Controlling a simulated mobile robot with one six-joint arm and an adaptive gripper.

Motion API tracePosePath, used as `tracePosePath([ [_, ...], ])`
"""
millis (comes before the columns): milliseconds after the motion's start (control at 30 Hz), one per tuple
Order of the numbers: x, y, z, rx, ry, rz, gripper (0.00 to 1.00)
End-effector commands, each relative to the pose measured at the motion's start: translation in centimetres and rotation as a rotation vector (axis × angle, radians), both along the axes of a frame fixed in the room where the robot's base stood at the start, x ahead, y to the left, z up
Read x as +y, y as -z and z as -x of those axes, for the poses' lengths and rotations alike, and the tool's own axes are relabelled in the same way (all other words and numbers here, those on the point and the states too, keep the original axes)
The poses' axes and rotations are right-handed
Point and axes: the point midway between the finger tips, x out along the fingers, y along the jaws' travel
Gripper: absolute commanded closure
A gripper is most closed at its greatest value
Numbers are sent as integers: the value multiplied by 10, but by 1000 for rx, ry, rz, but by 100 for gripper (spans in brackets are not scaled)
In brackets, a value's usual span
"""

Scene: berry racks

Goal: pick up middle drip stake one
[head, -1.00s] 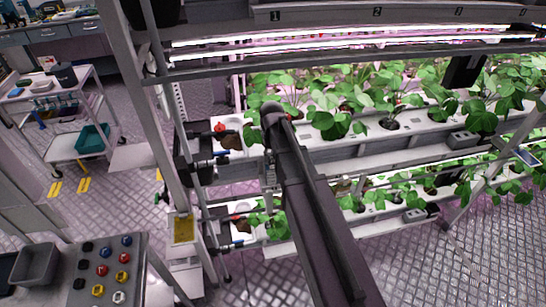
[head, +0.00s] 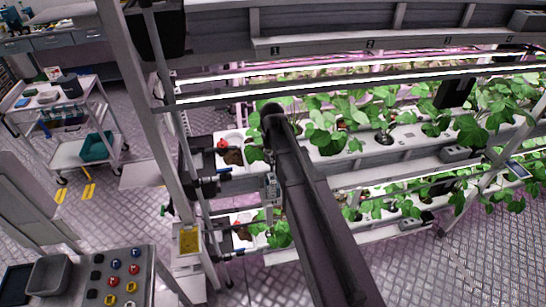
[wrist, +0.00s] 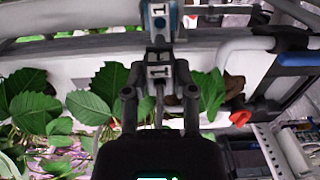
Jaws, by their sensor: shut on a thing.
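In the wrist view, the drip stake (wrist: 159,73) carries a white tag with a black "1" and stands between the fingertips of my gripper (wrist: 160,96). The fingers are shut on it. A second white "1" label with a blue part (wrist: 159,20) shows just beyond, in line with the stake. In the head view, a small pale tagged piece (head: 272,187) shows beside my dark arm. My arm hides most of the gripper there. The stake's lower end is hard to make out.
Plants (wrist: 110,92) with broad green leaves crowd the left of the wrist view. A red valve (wrist: 240,117) and a blue-handled part (wrist: 298,58) are at right. In the head view, white growing channels (head: 400,138) fill the rack, and a button panel (head: 115,275) stands at lower left.

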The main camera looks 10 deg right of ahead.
Motion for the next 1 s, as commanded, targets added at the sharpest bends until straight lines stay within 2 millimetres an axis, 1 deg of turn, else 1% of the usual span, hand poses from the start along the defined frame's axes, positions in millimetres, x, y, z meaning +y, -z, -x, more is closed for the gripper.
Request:
tracePosePath([
  [33, 0, -8, 0, 0, 0, 0, 93],
  [300, 0, -17, 0, 0, 0, 0, 93],
  [1000, 0, -18, 0, 0, 0, 0, 93],
])
